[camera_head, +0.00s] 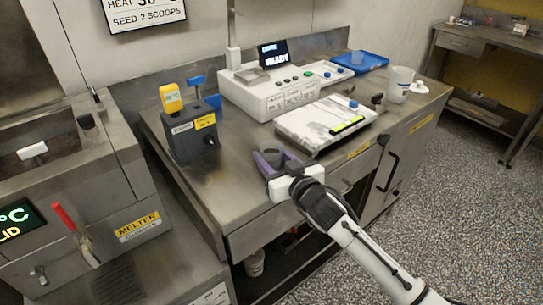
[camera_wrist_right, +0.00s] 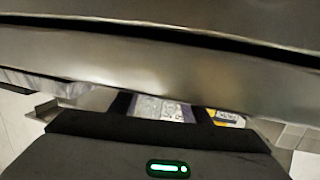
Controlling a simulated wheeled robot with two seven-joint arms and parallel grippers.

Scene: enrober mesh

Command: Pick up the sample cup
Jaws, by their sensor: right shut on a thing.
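My right gripper (camera_head: 276,161) reaches in from the lower right. I cannot tell whether the cup's base touches the bench. In the right wrist view, blurred metal surfaces fill the upper part and the cup cannot be made out clearly. My left gripper is not in view.
Just behind my right gripper lies a white slab-like unit (camera_head: 312,127). A dark box with a yellow top (camera_head: 190,135) stands to the left. A white control machine (camera_head: 270,98), a blue tray (camera_head: 372,62) and a white mug (camera_head: 398,86) are farther back. The melter (camera_head: 110,190) is at left.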

